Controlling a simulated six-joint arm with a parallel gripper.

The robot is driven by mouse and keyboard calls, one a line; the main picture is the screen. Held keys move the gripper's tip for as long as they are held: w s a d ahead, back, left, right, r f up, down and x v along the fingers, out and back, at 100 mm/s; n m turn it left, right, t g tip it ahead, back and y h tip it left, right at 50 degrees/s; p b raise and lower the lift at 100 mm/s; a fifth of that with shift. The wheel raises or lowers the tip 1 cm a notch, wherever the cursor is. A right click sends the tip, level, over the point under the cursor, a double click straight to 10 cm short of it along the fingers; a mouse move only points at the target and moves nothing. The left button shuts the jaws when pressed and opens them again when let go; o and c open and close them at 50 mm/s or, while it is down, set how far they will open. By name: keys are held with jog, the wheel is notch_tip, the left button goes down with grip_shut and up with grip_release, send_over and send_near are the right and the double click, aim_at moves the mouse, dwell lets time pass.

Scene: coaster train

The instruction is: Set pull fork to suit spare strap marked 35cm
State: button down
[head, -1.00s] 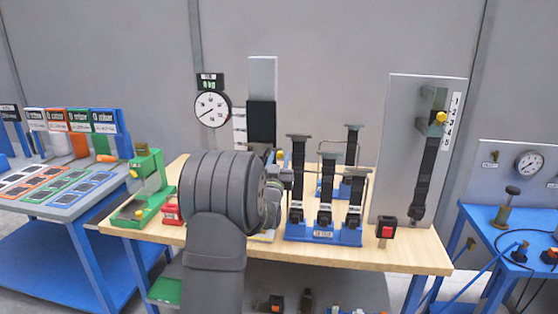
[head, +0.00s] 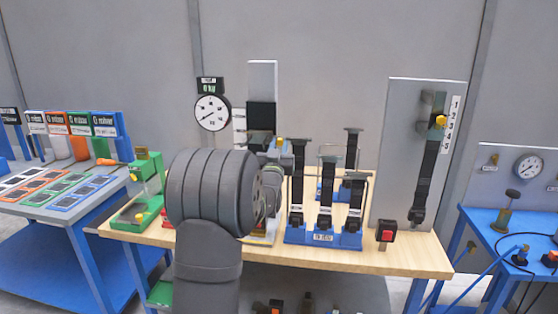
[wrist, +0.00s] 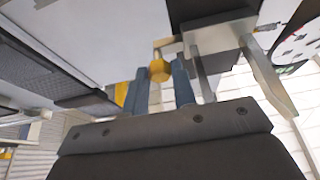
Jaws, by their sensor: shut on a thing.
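In the wrist view my gripper (wrist: 160,92) has its two blue-grey fingers on either side of a yellow knob (wrist: 159,70), shut on it. The knob sits beside a grey fork (wrist: 220,32) with prongs, under a dark block. In the head view the yellow knob (head: 280,141) shows at the upright pull station (head: 262,80); my arm hides most of my gripper and the station's lower part. Several black straps (head: 326,190) stand in a blue rack (head: 323,237) right of my arm. Their small labels are too blurred to read, so I cannot pick out the 35cm one.
A dial gauge (head: 212,112) stands left of the pull station. A grey panel (head: 395,150) on the right carries a hanging strap, another yellow knob (head: 440,121) and a number scale. A red-button box (head: 386,232) is on the bench. A green fixture (head: 140,200) stands left.

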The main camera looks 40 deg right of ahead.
jog(key=shift+r, duration=0.7)
jog(key=c, duration=1.5)
grip_release()
jog(key=shift+o, duration=0.2)
jog(key=shift+f, duration=0.1)
jog(key=v, duration=1.7)
jog(key=shift+f, duration=0.15)
jog(key=shift+s+a, duration=0.1)
jog(key=shift+c, duration=0.2)
